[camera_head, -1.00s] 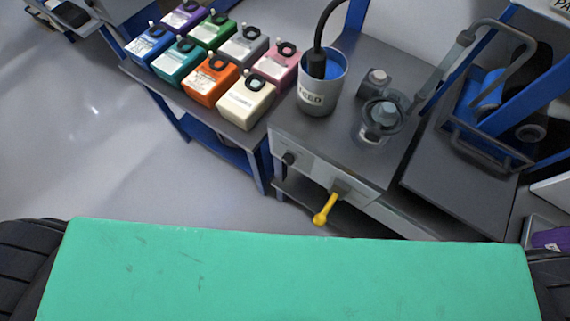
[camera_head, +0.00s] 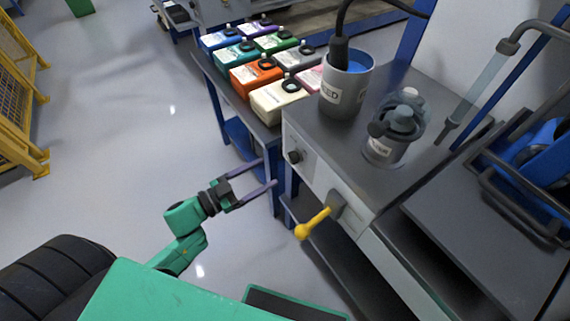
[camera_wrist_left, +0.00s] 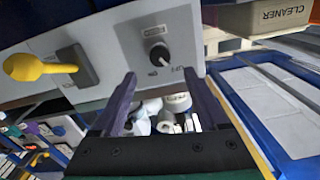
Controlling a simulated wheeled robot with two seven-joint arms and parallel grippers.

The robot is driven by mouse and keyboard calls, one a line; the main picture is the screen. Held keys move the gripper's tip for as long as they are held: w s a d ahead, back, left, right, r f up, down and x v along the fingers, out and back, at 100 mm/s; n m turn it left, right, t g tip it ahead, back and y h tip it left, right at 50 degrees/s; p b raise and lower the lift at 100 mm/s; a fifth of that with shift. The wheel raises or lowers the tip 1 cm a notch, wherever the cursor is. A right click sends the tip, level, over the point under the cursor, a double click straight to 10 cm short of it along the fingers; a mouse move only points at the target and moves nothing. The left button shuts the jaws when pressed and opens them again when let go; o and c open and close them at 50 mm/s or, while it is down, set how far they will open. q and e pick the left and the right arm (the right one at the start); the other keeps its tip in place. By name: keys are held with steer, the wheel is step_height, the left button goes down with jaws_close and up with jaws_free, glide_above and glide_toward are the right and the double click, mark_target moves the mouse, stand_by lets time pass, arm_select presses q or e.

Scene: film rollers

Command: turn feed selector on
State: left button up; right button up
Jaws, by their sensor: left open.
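The feed selector appears to be the dark round knob (camera_head: 294,156) on the light front panel of the grey bench. In the left wrist view the knob (camera_wrist_left: 158,53) carries a pale pointer line, with small markings below it that I cannot read clearly. My left gripper (camera_head: 268,172) is open and empty, its two purple fingers pointing toward the panel just left of and below the knob. In the left wrist view the fingers (camera_wrist_left: 160,76) straddle the space below the knob, apart from it. My right gripper is not in view.
A yellow lever (camera_head: 312,224) sticks out of the panel right of the knob. A bucket marked FEED (camera_head: 346,88) and a clear-topped pot (camera_head: 390,135) stand on the bench. Several coloured containers (camera_head: 279,97) fill the table behind. The floor (camera_head: 110,130) at left is clear.

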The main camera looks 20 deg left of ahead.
mark_target(289, 160)
arm_select(q)
steer(key=x, duration=0.7)
steer(key=shift+w+d, duration=0.15)
steer(key=shift+w, duration=0.05)
jaws_close()
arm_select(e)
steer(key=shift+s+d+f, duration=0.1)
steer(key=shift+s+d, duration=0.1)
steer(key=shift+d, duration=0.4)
arm_select(q)
steer(key=shift+m, duration=0.4)
steer(key=m, duration=0.2)
steer(key=shift+f+m, duration=0.1)
steer(key=shift+m, duration=0.2)
steer(key=m, duration=0.2)
steer(key=shift+m+b, duration=0.3)
steer(key=m+b, duration=0.1)
steer(key=m, duration=0.4)
steer(key=shift+m, duration=0.4)
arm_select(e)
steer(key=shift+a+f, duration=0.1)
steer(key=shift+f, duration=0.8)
